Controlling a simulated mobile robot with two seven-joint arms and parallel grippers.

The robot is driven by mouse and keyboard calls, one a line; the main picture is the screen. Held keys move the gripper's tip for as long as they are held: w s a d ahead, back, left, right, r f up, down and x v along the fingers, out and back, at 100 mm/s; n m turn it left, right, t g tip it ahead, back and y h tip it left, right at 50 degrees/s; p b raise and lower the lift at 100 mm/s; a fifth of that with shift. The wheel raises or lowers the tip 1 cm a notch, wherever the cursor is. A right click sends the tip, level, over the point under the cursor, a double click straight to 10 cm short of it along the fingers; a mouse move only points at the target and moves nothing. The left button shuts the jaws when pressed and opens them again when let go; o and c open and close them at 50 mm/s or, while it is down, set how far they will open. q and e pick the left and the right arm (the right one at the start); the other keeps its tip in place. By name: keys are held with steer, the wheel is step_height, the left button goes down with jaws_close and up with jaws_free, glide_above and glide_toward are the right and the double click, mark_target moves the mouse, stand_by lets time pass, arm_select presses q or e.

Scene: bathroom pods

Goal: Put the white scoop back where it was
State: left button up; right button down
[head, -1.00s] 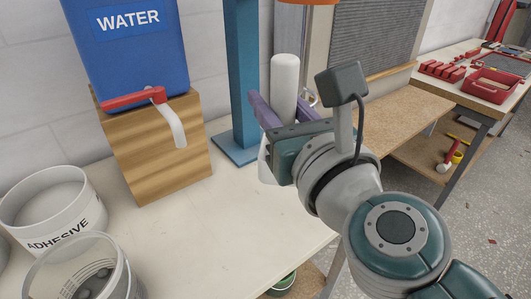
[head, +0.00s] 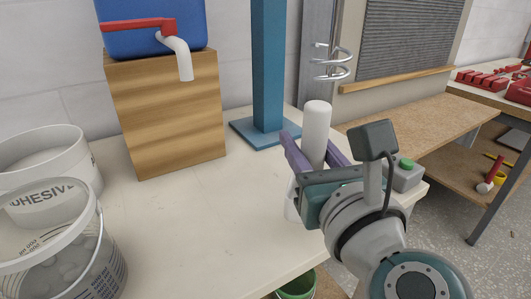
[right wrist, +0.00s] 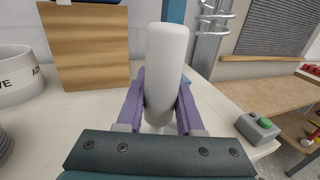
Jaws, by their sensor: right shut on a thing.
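The white scoop (head: 317,128) is between the purple fingers of my right gripper (head: 316,155). Its thick, rounded handle stands upright above the fingers. A pale lower part shows below the left finger, and the rest is hidden by the gripper. In the right wrist view the scoop's handle (right wrist: 166,70) rises between both fingers (right wrist: 160,105), which press on its sides. My right gripper is shut on it above the right part of the pale table (head: 200,220). My left gripper is not in view.
A blue post (head: 268,70) stands on a flat base behind the scoop. Metal rings (head: 333,65) stick out from a grey upright. A grey box with a green button (head: 403,175) sits at the table's right edge. Two buckets (head: 45,165) stand left. The table's middle is clear.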

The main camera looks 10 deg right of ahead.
steer(key=shift+f+b, duration=1.95)
steer(key=shift+f, duration=0.25)
steer(key=c, duration=0.5)
jaws_free()
steer(key=shift+c, duration=0.2)
steer(key=shift+s+r, duration=0.15)
steer(key=shift+r, duration=0.05)
steer(key=s, duration=1.1)
steer(key=s+a+f+n+g+y, duration=0.2)
steer(key=a+n+g+y, duration=0.1)
steer(key=n, duration=0.8)
steer(key=s+a+f+n+g+y, duration=0.1)
steer(key=s+a+n+g+y, duration=0.15)
steer(key=n, duration=0.85)
steer(key=s+d+f+n+g+h, duration=0.6)
steer(key=s+d+n+g, duration=0.3)
steer(key=d+n, duration=0.3)
steer(key=s+f+n, duration=0.1)
steer(key=n, duration=0.2)
steer(key=shift+s+n, duration=0.15)
steer(key=shift+n, duration=0.15)
steer(key=shift+d, duration=0.1)
